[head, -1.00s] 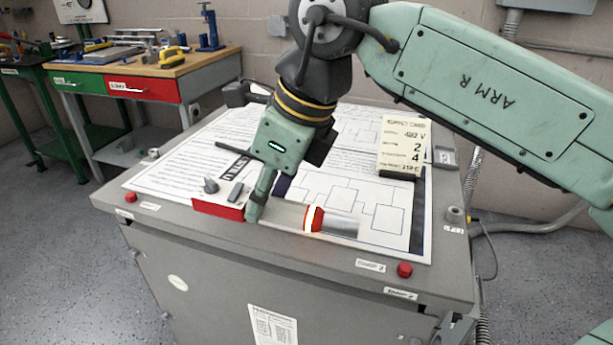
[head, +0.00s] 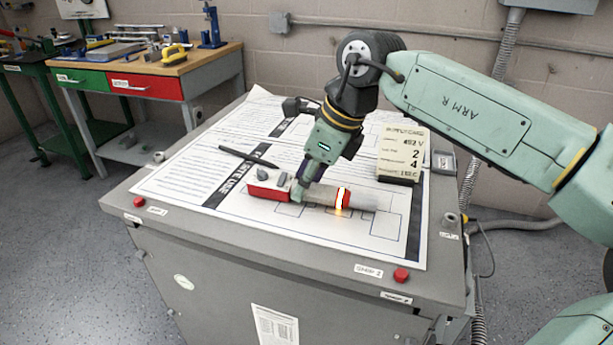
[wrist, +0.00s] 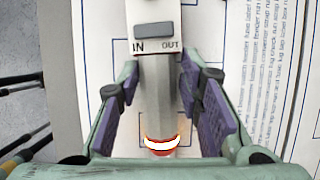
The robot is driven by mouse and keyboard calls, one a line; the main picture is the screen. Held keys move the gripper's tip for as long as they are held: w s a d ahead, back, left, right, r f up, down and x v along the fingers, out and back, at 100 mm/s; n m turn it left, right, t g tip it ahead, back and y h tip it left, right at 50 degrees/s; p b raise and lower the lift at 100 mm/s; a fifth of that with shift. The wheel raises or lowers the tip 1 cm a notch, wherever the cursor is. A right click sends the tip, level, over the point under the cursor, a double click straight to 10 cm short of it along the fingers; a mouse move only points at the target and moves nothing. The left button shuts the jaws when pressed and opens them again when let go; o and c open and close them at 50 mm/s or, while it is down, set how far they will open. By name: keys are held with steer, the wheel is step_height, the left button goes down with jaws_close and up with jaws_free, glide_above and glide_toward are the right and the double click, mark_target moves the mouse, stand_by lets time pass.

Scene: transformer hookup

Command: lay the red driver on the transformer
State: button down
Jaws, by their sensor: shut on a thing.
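The red driver (head: 268,191) has a red end with grey knobs, a pale cylindrical body, a glowing ring and a clear tip pointing right. My gripper (head: 300,188) is shut on its pale body. In the wrist view the driver's body (wrist: 156,95), with a switch marked IN and OUT, runs between the purple finger pads of my gripper (wrist: 160,90). The transformer is the grey cabinet (head: 210,275) with a printed sheet (head: 175,180) on its top. The driver is level over the sheet; I cannot tell whether it touches.
A black pen (head: 247,158) lies on the sheet behind the driver. Red buttons (head: 401,275) sit at the front corners. A workbench (head: 150,66) with tools is at the back left.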

steer(key=c, duration=1.4)
jaws_free()
steer(key=shift+f, duration=0.25)
steer(key=shift+c, duration=0.2)
steer(key=o, duration=0.3)
steer(key=shift+r, duration=0.1)
steer(key=shift+o, duration=0.2)
steer(key=shift+f, duration=0.35)
steer(key=a+b+v, duration=0.1)
steer(key=v, duration=1)
steer(key=shift+r, duration=0.25)
steer(key=shift+w+d, duration=0.1)
steer(key=shift+w, duration=0.05)
